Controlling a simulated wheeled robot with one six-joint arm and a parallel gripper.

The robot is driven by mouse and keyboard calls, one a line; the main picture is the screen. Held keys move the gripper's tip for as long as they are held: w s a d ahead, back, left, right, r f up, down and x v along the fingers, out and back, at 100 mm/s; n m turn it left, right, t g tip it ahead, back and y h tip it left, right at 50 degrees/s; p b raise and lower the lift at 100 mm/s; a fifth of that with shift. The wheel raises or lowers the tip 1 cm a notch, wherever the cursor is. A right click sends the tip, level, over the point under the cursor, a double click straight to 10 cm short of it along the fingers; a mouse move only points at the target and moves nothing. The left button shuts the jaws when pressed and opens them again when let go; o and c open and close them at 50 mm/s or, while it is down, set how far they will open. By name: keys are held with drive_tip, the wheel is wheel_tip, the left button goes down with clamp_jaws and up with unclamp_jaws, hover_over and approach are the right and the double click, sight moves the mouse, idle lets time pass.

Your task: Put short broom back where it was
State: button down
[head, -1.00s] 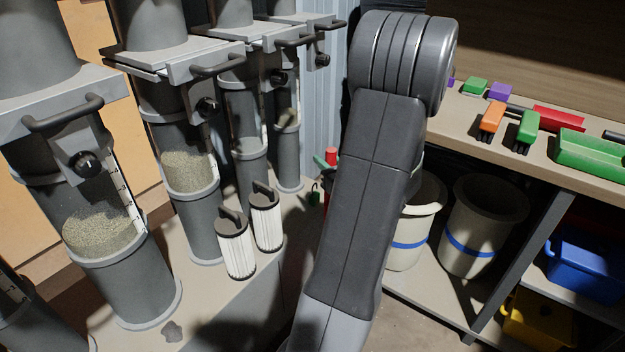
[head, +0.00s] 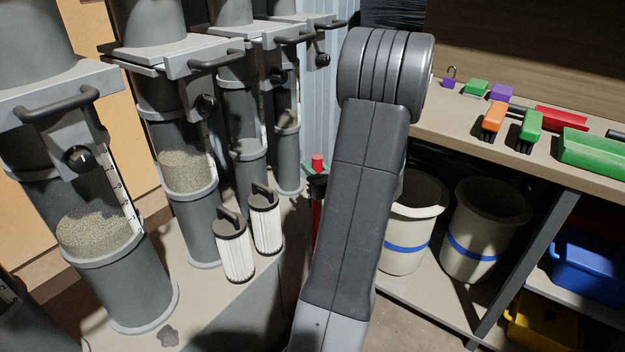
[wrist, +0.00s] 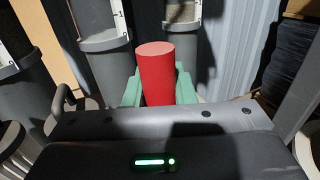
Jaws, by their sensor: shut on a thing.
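My gripper (wrist: 158,88) has green fingers closed on both sides of a red cylindrical handle (wrist: 155,65), which stands up between them. I take it for the short broom's handle; its lower end and any bristles are hidden in the wrist view. In the head view, the red handle (head: 317,213) shows as a narrow upright strip just left of my arm, beside the ledge with the grey columns. My gripper (head: 314,172) is mostly hidden behind my arm there.
Grey columns with granules (head: 187,172) stand along the left ledge. Two white pleated filters (head: 234,258) sit near its edge. Right of my arm are two cream bins (head: 405,260) under a bench (head: 455,125) carrying an orange brush (head: 493,117), a green brush (head: 530,127) and a green tray (head: 590,150).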

wheel_tip(320, 180, down, 3)
drive_tip(key=shift+w+a+f+b, duration=0.15)
drive_tip(key=shift+b, duration=0.6)
drive_tip(key=shift+f, duration=0.15)
drive_tip(key=c, duration=1.2)
unclamp_jaws()
drive_tip(key=p+v, duration=0.2)
drive_tip(key=v, duration=1)
